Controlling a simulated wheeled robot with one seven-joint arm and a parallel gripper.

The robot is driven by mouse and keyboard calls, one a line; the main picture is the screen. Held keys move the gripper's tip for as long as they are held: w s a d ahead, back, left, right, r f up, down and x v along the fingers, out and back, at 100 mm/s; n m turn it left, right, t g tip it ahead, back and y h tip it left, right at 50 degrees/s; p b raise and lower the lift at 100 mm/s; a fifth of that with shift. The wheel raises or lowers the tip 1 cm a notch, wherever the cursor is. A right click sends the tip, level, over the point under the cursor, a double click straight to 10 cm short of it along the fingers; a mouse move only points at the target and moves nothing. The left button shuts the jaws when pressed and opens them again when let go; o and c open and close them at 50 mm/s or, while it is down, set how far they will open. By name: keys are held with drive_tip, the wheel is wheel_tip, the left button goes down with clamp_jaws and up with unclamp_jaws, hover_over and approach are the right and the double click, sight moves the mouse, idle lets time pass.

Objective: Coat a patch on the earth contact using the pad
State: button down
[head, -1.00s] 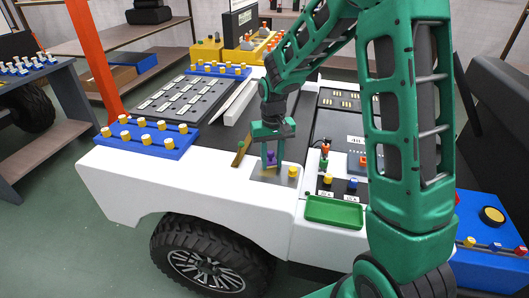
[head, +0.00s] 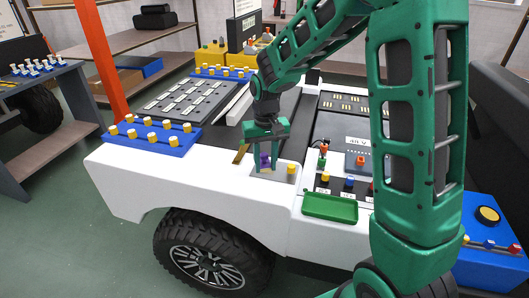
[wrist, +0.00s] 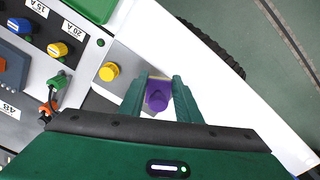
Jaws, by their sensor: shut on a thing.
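My gripper (head: 265,164) points down at the corner of the white cart body. Its two green fingers are on either side of a small purple piece (head: 265,159), which seems to be the pad's grip. In the wrist view the purple piece (wrist: 157,97) is between the fingers (wrist: 159,95), with a pale edge beyond it. A grey plate (wrist: 126,62) lies beside and beneath the gripper, perhaps the earth contact. A yellow knob (head: 292,168) stands on it, right of the gripper. Whether the pad touches the plate is hidden.
A green tray (head: 330,206) sits right of the gripper. Behind it is a panel with coloured plugs (head: 350,182). A blue rack with yellow knobs (head: 150,137) stands to the left. A thin brownish strip (head: 240,154) stands just left of the gripper.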

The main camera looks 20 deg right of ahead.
sight(266, 166)
drive_tip(key=shift+r, duration=2.4)
drive_tip(key=shift+s+d+f, duration=0.15)
drive_tip(key=shift+f, duration=0.05)
drive_tip(key=shift+f, duration=0.1)
